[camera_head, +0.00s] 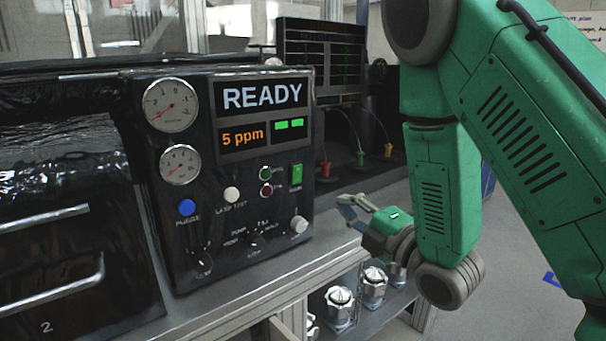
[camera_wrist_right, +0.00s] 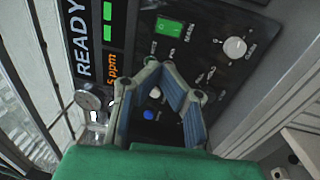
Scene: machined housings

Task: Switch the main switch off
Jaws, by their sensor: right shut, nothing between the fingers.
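The main switch (camera_head: 297,173) is a small green rocker at the right edge of the black control panel (camera_head: 228,180), with a label below it. In the right wrist view the green switch (camera_wrist_right: 169,32) is lit, just beyond the fingertips. My right gripper (camera_head: 347,203) is shut and empty, to the right of and slightly lower than the switch in the head view, apart from the panel. In the wrist view its fingers (camera_wrist_right: 158,66) come together at their tips below the switch. My left gripper is not in view.
The panel has a READY display (camera_head: 262,95), two gauges, a blue button (camera_head: 187,207), a white button (camera_head: 231,194) and several knobs. A knob (camera_head: 299,224) sits below the switch. Metal housings (camera_head: 341,303) stand on a lower shelf. A dark monitor (camera_head: 320,55) is behind.

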